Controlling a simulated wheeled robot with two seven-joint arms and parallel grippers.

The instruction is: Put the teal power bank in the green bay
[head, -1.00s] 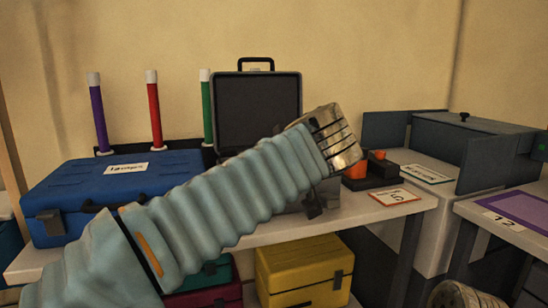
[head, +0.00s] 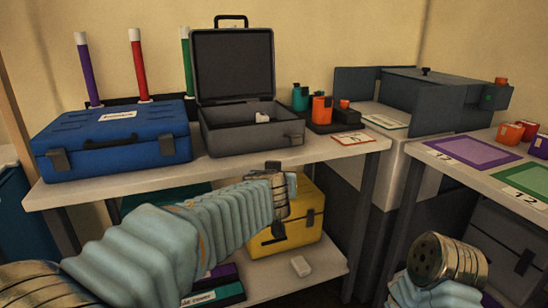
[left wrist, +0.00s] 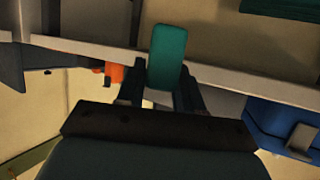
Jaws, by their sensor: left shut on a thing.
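The teal power bank (left wrist: 167,55) is held upright in the left wrist view, between the two dark fingers of my left gripper (left wrist: 165,78). In the head view my left arm reaches in low, in front of the shelf; its fingers and the power bank are hidden behind the wrist. The green bay (head: 525,178) is a green rectangle on the right-hand table, partly cut by the picture's right edge, and it looks empty. My left gripper is well to the left of it. My right arm shows at the lower right, but its jaws are not in view.
A purple bay (head: 472,152) lies beside the green one, with orange items (head: 512,132) behind. The shelf (head: 345,160) carries a blue case (head: 112,140), an open grey case (head: 240,128) and a dark stand with orange and teal items. A yellow case (head: 310,215) sits below.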

